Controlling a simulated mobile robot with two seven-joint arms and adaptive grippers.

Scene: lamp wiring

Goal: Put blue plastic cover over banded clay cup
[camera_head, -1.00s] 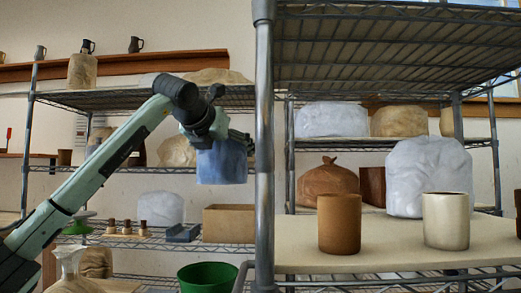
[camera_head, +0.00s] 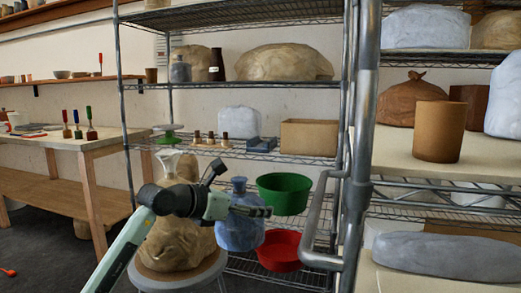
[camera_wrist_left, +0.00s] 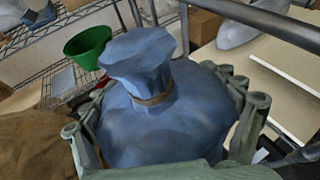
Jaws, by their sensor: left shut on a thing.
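The blue plastic cover (camera_head: 240,230) hangs below and beside my left gripper (camera_head: 262,211) in the head view, near the stool. In the left wrist view the blue cover (camera_wrist_left: 160,125) fills the middle, its gathered neck tied with a brown band. The left gripper's fingers (camera_wrist_left: 165,115) lie on both sides of it, shut on it. A plain-looking brown clay cup (camera_head: 438,132) stands upright on the right shelf board, well apart from the gripper. I cannot make out a band on it. My right gripper is not in view.
A metal shelf post (camera_head: 362,150) and curved rail stand between the gripper and the cup. A stool (camera_head: 190,281) holds a tan wrapped bundle (camera_head: 175,245) beside the arm. A green bowl (camera_head: 283,195) and a red bowl (camera_head: 280,252) sit on the wire rack.

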